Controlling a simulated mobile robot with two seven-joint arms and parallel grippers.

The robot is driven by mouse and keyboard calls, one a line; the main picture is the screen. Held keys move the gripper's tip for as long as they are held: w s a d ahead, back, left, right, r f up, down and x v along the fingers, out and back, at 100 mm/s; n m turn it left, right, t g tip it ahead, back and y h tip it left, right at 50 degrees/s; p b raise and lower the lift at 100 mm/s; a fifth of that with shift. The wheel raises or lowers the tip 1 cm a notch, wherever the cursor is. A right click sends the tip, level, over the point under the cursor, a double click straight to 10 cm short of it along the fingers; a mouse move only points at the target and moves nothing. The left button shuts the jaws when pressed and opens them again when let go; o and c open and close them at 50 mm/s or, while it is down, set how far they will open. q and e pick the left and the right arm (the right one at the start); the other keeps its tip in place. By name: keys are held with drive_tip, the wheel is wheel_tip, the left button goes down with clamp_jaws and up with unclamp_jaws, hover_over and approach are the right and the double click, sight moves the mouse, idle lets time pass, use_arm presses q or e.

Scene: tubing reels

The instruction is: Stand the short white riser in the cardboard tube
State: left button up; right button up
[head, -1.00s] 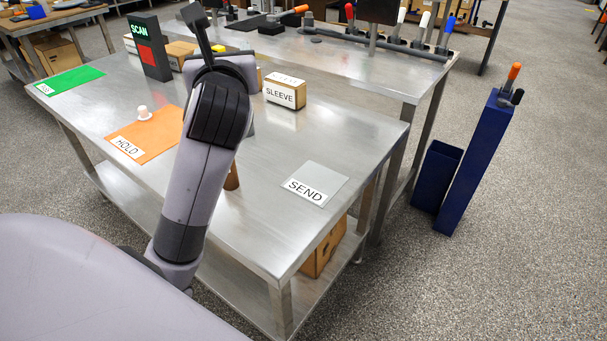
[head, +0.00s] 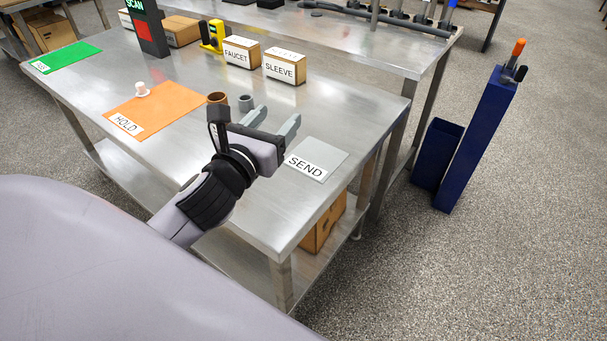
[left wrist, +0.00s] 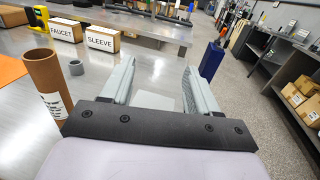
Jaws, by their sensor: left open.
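A short white riser (head: 141,90) with a wider base stands on the orange HOLD mat (head: 165,112), left of centre on the steel table. The brown cardboard tube (head: 217,98) is mostly hidden behind my left gripper in the head view. In the left wrist view the tube (left wrist: 44,75) stands upright at the left with a white label. My left gripper (head: 274,119) is open and empty above the table, between the tube and the SEND mat. Its spread fingers (left wrist: 160,70) also show in the left wrist view. My right gripper is not in view.
A small grey ring-like piece (head: 246,103) sits right of the tube. FAUCET (head: 241,52) and SLEEVE (head: 285,67) boxes stand behind. The grey SEND mat (head: 330,153) and green mat (head: 65,57) look empty. Blue bins (head: 478,140) stand on the floor at right.

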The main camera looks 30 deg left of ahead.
use_arm(q)
drive_tip(key=s+d+f+m+h+p, duration=0.1)
drive_tip(key=s+d+f, duration=0.3)
drive_tip(key=d, duration=0.4)
drive_tip(key=shift+d+f+m+h, duration=0.2)
drive_tip(key=shift+f+m+h, duration=0.1)
drive_tip(key=shift+f+h, duration=0.45)
idle(0.6)
